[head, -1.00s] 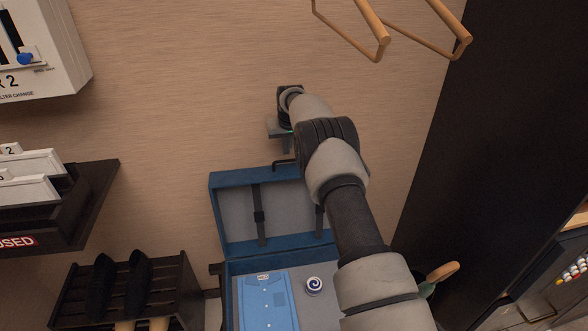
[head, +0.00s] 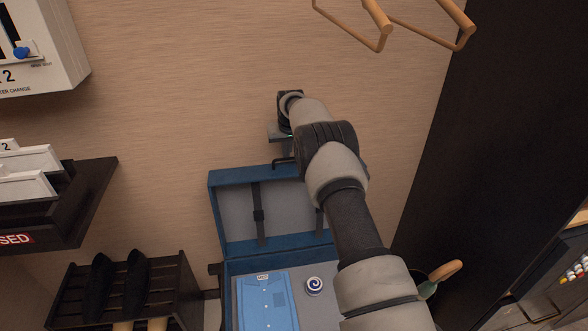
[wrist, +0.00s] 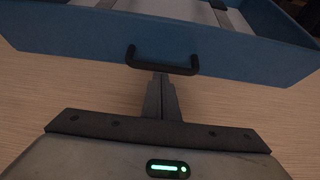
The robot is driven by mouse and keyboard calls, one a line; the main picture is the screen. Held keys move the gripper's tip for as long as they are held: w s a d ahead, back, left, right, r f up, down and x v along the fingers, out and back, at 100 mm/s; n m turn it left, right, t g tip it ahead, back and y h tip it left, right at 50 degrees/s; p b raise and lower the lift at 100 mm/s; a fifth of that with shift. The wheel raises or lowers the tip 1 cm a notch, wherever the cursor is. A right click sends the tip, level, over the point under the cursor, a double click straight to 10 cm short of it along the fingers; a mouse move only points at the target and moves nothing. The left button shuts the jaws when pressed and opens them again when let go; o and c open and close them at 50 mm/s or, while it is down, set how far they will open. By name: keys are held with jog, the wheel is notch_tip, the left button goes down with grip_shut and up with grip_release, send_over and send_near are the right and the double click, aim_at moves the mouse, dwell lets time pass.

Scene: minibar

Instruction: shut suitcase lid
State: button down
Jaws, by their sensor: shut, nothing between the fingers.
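The blue suitcase stands open, its lid (head: 236,212) raised upright against the wall side with straps on its grey lining. The lid also shows in the wrist view (wrist: 90,35), with a black handle (wrist: 162,60) on its edge. My gripper (wrist: 160,80) is shut and empty, its fingertips just below the handle in the wrist view; I cannot tell whether they touch it. In the head view my gripper (head: 283,150) is above and behind the lid's top edge, its fingers partly hidden. The suitcase base (head: 228,290) holds a folded blue shirt (head: 265,303) and a round swirl-marked item (head: 314,286).
A dark slatted rack (head: 128,290) with black shoes stands left of the suitcase. A dark shelf (head: 85,210) and a white box (head: 40,50) are on the left wall. Wooden hangers (head: 383,35) hang above right. A dark panel (head: 480,130) rises at right.

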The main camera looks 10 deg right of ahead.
jog(key=shift+f+b, duration=0.6)
jog(key=shift+f, duration=0.35)
jog(key=shift+s, duration=0.1)
